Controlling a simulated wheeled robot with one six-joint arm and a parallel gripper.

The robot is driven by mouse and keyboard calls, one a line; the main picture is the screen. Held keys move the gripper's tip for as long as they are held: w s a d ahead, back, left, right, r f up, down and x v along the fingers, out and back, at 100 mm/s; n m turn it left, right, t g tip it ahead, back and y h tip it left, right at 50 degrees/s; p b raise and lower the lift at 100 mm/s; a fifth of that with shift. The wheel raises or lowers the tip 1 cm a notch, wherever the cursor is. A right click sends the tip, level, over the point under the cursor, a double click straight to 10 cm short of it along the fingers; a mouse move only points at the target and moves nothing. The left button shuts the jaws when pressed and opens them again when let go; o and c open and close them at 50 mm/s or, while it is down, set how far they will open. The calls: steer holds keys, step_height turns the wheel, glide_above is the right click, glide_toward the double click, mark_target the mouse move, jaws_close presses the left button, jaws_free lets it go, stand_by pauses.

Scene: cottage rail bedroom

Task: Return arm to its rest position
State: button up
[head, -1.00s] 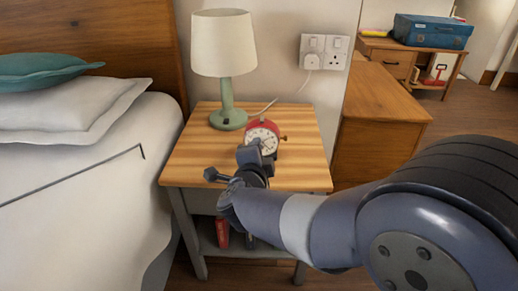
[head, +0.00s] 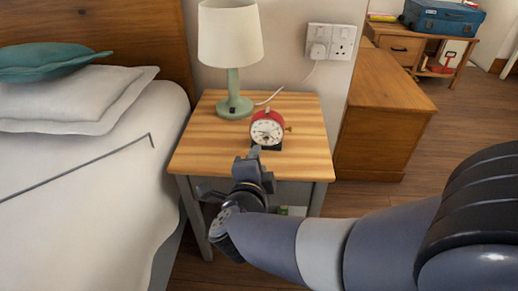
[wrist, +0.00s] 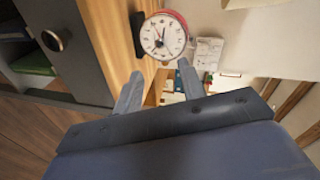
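My gripper (head: 229,172) is in front of the nightstand's front edge in the head view, with its arm reaching in from the lower right. In the wrist view my gripper (wrist: 157,88) shows two fingers spread apart with nothing between them. A red alarm clock (head: 267,130) with a white dial stands on the wooden nightstand (head: 205,140), just beyond the gripper and apart from it. In the wrist view the clock (wrist: 162,37) is upside down, past the fingertips. My arm hides part of the nightstand's lower shelf.
A green lamp (head: 232,80) stands behind the clock. A bed (head: 80,190) is on the left. A wall socket (head: 331,41) holds a plug. A wooden cabinet (head: 380,115) stands right of the nightstand. Wooden floor (head: 410,190) is open at the right.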

mark_target(265, 138)
steer(key=b+x, duration=0.4)
steer(key=x, duration=0.6)
steer(key=shift+w+f, duration=0.1)
steer(key=shift+f, duration=0.05)
steer(key=shift+w, duration=0.3)
steer(key=shift+s+a, duration=0.1)
